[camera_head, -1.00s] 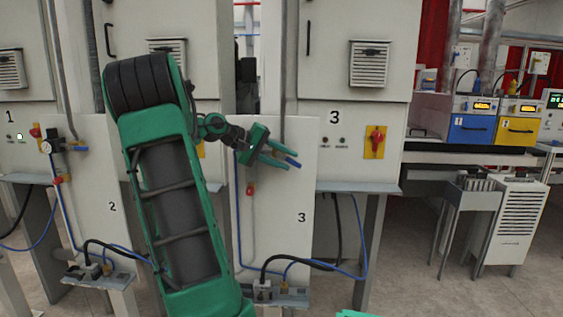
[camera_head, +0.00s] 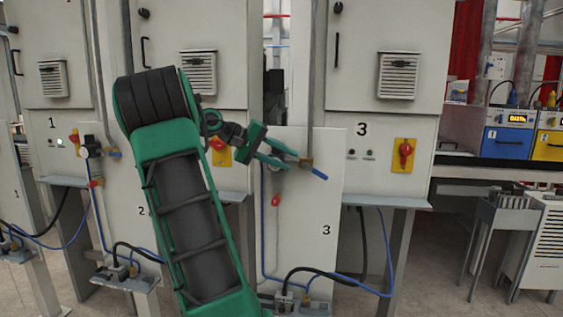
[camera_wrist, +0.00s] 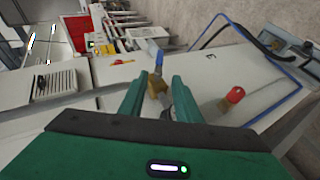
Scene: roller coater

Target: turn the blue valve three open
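The blue valve three has a blue lever (camera_head: 319,174) on a brass body (camera_head: 306,161), at the upper part of the panel marked 3 (camera_head: 322,205). The lever points right and slightly down, crosswise to the vertical pipe above it. My gripper (camera_head: 291,160) is open and empty, just left of the brass body in the head view. In the wrist view, the blue lever (camera_wrist: 156,52) and brass body (camera_wrist: 157,88) appear between the two fingers of my gripper (camera_wrist: 158,80). I cannot tell whether a finger touches the valve.
A red valve knob (camera_head: 276,200) sits lower on the same panel and also shows in the wrist view (camera_wrist: 234,95). A red switch on a yellow plate (camera_head: 405,153) is on the cabinet to the right. Blue and black hoses (camera_head: 345,278) hang at the bottom.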

